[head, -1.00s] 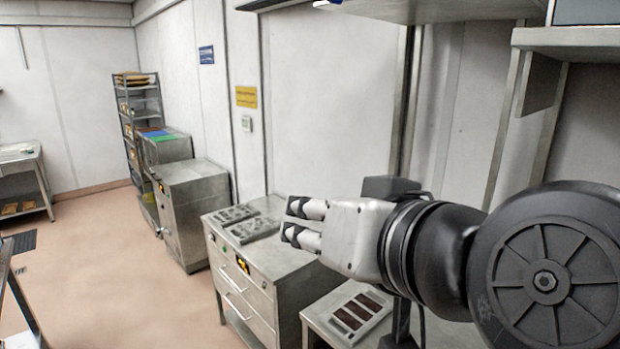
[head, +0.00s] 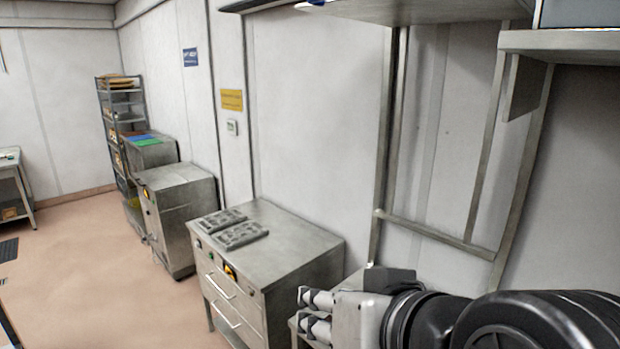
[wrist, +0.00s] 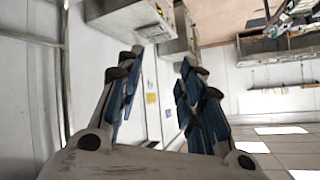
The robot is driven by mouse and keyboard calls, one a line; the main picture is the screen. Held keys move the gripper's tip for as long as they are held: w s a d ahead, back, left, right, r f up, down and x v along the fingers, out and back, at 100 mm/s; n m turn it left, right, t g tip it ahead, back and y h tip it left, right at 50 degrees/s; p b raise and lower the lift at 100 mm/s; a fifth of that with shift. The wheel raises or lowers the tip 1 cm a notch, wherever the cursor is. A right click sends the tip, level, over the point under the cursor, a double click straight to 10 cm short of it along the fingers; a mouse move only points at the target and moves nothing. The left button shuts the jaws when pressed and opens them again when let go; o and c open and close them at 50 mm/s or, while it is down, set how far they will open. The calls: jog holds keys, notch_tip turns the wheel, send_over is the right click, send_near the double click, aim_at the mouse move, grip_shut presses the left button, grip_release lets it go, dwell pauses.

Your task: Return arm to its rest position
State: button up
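My gripper (head: 305,312) is at the lower middle of the head view, pointing left, with my arm coming in from the lower right. In the wrist view my gripper (wrist: 162,60) shows two blue-padded fingers with a clear gap between their tips. Nothing is between them. The fingers appear in front of the near steel cabinet's right side in the head view; I cannot tell the exact distance. They seem apart from everything.
A steel drawer cabinet (head: 290,250) bears two grey mould trays (head: 241,235) on its top. Another steel cabinet (head: 180,205) and a rack (head: 112,100) stand farther left. A shelf (head: 570,41) overhangs at upper right.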

jog(key=s+d+f+g+h+b, duration=0.1)
jog(key=s+d+f+b, duration=0.2)
jog(key=f+b, duration=0.3)
jog(key=s+d+f+g+h+b, duration=0.2)
jog(key=d+f+b, duration=0.3)
jog(key=f, duration=1.2)
jog(key=s+d+f+m+g+h+b, duration=0.1)
jog(key=s+d+f+g+b, duration=0.1)
jog(key=s+d+f+b, duration=0.2)
notch_tip(320, 180, down, 8)
jog(key=b, duration=0.3)
jog(key=shift+r+h, duration=0.2)
jog(key=shift+h, duration=0.1)
